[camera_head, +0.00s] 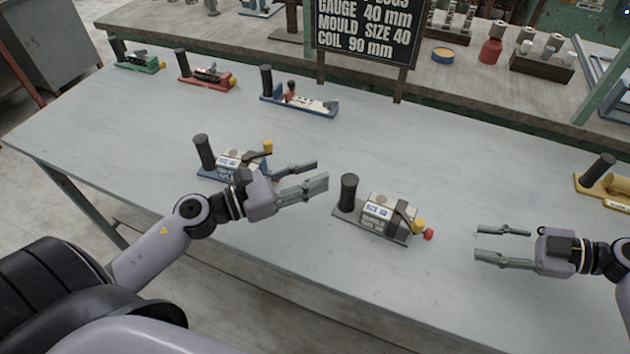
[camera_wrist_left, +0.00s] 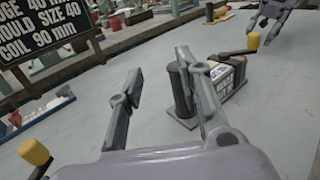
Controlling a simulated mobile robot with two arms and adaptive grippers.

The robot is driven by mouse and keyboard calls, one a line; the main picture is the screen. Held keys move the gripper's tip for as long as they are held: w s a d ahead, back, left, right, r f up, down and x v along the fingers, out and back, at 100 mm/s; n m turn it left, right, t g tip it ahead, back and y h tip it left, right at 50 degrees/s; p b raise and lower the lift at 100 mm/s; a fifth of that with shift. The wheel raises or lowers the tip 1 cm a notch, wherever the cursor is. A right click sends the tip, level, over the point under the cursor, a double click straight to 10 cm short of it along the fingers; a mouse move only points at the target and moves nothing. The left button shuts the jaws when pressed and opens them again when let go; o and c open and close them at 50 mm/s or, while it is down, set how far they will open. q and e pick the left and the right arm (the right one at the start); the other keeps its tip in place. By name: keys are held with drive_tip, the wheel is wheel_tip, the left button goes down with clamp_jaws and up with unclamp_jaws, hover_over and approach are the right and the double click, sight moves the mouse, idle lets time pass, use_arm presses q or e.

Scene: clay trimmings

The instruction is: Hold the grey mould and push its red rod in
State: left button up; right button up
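The grey mould (camera_head: 375,231) lies on the table between my two grippers, with an upright black post (camera_head: 348,191) at its left end and a light labelled block on it. At its right end are a yellow knob (camera_head: 418,225) and the red rod end (camera_head: 428,234), which sticks out. My left gripper (camera_head: 321,173) is open and empty, up and left of the post. In the left wrist view the post (camera_wrist_left: 180,90) stands close behind the right finger, partly hidden. My right gripper (camera_head: 479,242) is open and empty, right of the red end, fingers pointing at it.
A blue-based mould (camera_head: 213,175) is partly hidden behind my left gripper. Green (camera_head: 137,64), red (camera_head: 207,78) and blue-white (camera_head: 300,103) ones stand further back, a yellow one (camera_head: 605,187) at right. A black sign (camera_head: 368,32) stands behind. The table (camera_head: 440,150) is clear around the grey mould.

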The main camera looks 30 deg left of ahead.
use_arm(q)
drive_tip(key=s+d, duration=0.1)
drive_tip(key=d, duration=0.1)
approach(341, 198)
drive_tip(key=shift+m+h, duration=0.3)
drive_tip(key=x, duration=0.4)
drive_tip(key=shift+w+f, duration=0.2)
drive_tip(key=shift+w, duration=0.05)
drive_tip(key=x, duration=0.6)
drive_tip(key=shift+w+d, duration=0.35)
drive_tip(key=shift+w, duration=0.05)
drive_tip(key=shift+c, duration=0.3)
clamp_jaws()
